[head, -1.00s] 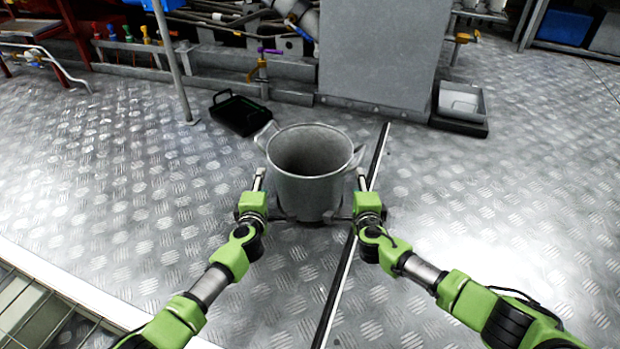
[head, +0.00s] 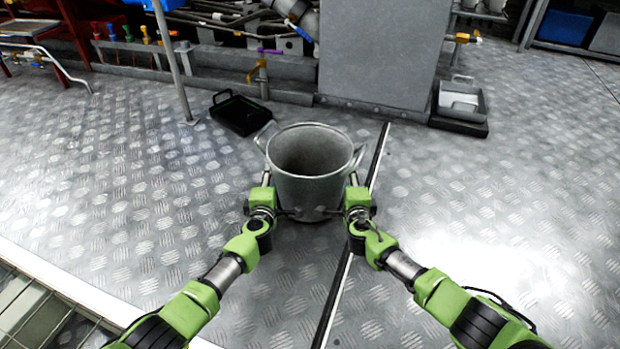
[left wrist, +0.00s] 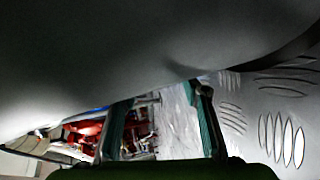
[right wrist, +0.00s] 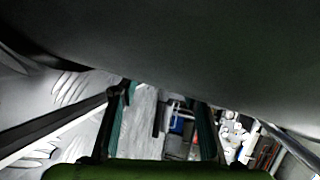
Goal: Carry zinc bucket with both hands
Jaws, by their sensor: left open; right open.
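The zinc bucket (head: 310,187) stands upright on the metal floor in the head view, with a handle on each side of its rim. My left gripper (head: 266,178) is at the bucket's left side, below the left handle. My right gripper (head: 353,178) is at its right side, below the right handle. In the left wrist view the bucket wall (left wrist: 110,50) fills the top, and the left gripper's fingers (left wrist: 165,125) are apart with nothing between them. In the right wrist view the wall (right wrist: 190,50) also fills the top, and the right gripper's fingers (right wrist: 162,125) are apart and empty.
A black tray (head: 240,116) lies on the floor behind the bucket to the left, near a thin post (head: 172,60). A large grey cabinet (head: 383,55) stands behind. Grey and black trays (head: 460,105) lie beside it. Open floor (head: 520,200) extends to the right.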

